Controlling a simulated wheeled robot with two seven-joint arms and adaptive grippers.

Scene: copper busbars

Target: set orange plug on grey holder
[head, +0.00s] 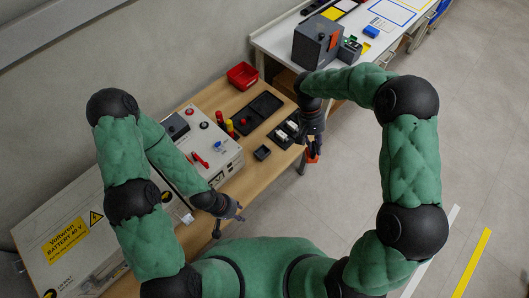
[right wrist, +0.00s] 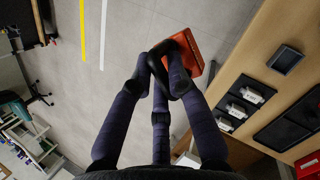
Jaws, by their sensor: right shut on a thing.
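The orange plug (head: 313,156), a block with a black loop handle, hangs below my right gripper (head: 312,148) beyond the table's right edge. In the right wrist view the fingers of my right gripper (right wrist: 163,75) are closed on the black loop of the plug (right wrist: 208,50). A dark grey box-shaped unit (head: 312,46) with an orange patch stands on the far white table; I cannot tell whether it is the grey holder. My left gripper (head: 230,222) is empty with its fingers spread, near the front of the wooden table.
The wooden table (head: 225,100) carries a red bin (head: 242,75), black trays (head: 264,104), a small dark tray (head: 262,153) and a light-coloured control box (head: 215,158). It also carries red and yellow cylinders. The floor (head: 340,190) right of the table is free.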

